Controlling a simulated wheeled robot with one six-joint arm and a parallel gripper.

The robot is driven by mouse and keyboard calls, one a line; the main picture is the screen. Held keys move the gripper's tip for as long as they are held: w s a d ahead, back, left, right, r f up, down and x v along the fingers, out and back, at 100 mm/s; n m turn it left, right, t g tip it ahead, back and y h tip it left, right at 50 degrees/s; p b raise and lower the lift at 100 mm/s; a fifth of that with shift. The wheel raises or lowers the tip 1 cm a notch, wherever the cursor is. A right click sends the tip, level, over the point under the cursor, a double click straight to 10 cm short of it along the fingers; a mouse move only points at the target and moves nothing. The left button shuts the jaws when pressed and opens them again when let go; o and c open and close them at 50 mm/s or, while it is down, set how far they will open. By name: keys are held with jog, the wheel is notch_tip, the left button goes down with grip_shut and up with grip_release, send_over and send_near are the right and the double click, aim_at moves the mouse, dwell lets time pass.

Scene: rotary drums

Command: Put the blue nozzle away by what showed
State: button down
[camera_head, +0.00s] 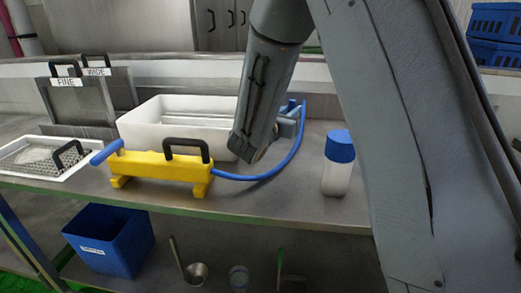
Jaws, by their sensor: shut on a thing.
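My gripper (288,122) shows only in part behind my grey forearm, at the right end of the white tub. A blue hose (278,170) curves from the yellow stand (160,170) up to it. A small blue part, which looks like the blue nozzle (292,104), shows at the gripper and its jaws are shut on it. Most of the nozzle and the fingertips are hidden. Two grey bins with black handles stand at the back left, labelled FINE (66,83) and WIDE (97,72). Their insides do not show.
A white tub (150,128) stands behind the yellow stand. A white tray with a mesh (28,145) lies at the left. A blue-capped white bottle (338,165) stands at the right. A blue bin (105,245) and several utensils are on the lower shelf.

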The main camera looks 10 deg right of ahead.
jog(key=shift+w+f, duration=0.35)
jog(key=shift+w, duration=0.05)
notch_tip(320, 180, down, 5)
jog(key=shift+w+d+f, duration=0.1)
jog(key=shift+d, duration=0.05)
jog(key=shift+f+p, duration=0.4)
jog(key=shift+f, duration=1.8)
jog(key=shift+f, duration=0.2)
jog(key=c, duration=1.6)
grip_release()
jog(key=shift+c, duration=0.2)
jog(key=shift+r, duration=0.1)
